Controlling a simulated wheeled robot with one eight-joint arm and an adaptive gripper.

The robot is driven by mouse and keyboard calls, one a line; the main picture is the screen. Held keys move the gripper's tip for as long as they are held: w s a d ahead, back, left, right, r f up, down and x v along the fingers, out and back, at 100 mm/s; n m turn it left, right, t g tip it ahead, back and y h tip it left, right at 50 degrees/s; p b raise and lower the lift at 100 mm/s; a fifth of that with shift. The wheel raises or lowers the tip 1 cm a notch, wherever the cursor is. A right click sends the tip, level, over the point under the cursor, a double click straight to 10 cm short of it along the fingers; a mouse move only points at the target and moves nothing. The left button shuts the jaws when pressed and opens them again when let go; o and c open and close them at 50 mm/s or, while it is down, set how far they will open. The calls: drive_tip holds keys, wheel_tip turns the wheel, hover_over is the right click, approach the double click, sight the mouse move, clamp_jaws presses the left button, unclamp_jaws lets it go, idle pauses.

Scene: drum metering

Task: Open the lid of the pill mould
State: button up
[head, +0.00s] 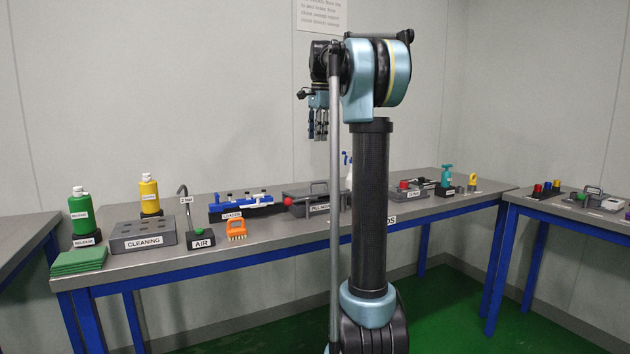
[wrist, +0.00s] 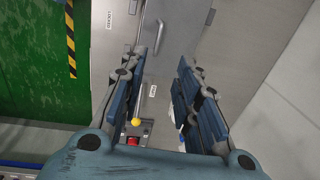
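The pill mould (head: 312,206) is a grey box with a handle on top and a red knob (head: 288,201) at its left end. It sits on the long bench in the head view, and my arm hides part of it. Its lid looks down. My gripper (head: 319,130) hangs with fingers downward, raised well above the bench and apart from the mould. In the wrist view the two finger sets of my gripper (wrist: 160,70) are spread wide with nothing between them. I cannot tell whether the mould shows in the wrist view.
Left of the mould are a blue-and-white device (head: 240,205), an orange brush (head: 236,229), the air nozzle (head: 200,238), a cleaning block (head: 143,237) and bottles. A spray bottle (head: 347,167) stands behind the arm. The wrist view shows a grey panel with a handle (wrist: 159,38) and a yellow ball (wrist: 136,122).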

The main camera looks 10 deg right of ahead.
drive_tip(key=f, duration=0.5)
drive_tip(key=w+f, duration=0.1)
drive_tip(key=f, duration=1.1)
drive_tip(key=shift+w+a+f, duration=0.1)
drive_tip(key=shift+w+a, duration=0.2)
drive_tip(key=shift+w, duration=0.05)
clamp_jaws()
